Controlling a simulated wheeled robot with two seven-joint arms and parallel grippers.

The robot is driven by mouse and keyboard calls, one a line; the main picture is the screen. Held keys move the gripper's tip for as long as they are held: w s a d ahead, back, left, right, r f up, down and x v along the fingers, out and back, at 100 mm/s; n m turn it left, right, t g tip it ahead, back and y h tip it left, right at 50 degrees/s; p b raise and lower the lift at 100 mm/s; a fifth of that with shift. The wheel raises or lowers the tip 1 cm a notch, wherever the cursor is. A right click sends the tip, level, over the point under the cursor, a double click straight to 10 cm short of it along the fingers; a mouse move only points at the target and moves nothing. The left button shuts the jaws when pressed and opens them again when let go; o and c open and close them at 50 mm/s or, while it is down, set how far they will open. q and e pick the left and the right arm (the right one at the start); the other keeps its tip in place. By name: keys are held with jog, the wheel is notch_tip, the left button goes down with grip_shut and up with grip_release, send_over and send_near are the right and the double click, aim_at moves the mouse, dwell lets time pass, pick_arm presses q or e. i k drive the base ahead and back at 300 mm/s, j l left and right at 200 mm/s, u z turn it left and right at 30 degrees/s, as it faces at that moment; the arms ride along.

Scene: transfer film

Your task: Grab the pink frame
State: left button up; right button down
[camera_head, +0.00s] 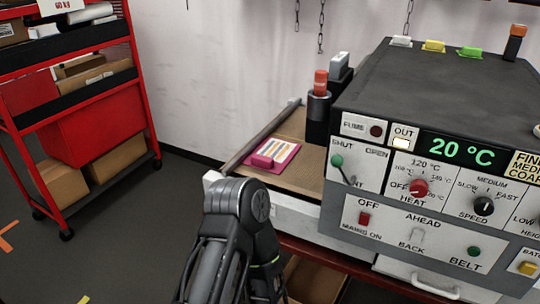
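The pink frame (252,168) lies flat on the tan bed of the machine, left of the control box. A white sheet with coloured stripes (280,152) lies on it, and a raised pink block or handle (262,161) shows at its front left. One of my dark arms rises from the bottom edge in front of the bed, its rounded joint below and apart from the frame. Neither gripper's fingertips can be made out, and nothing touches the frame.
The control box (440,90) stands right of the bed, with knobs and a green 20 °C display. A rail (258,140) edges the bed's left. A red shelf cart (90,130) stands far left.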

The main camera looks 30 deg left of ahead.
aim_at(272, 155)
jog(key=j+z, duration=0.15)
jog(key=j, duration=0.55)
jog(key=j+z, duration=0.15)
jog(key=j, duration=0.5)
jog(key=k+j+z, duration=0.2)
jog(key=j, duration=0.5)
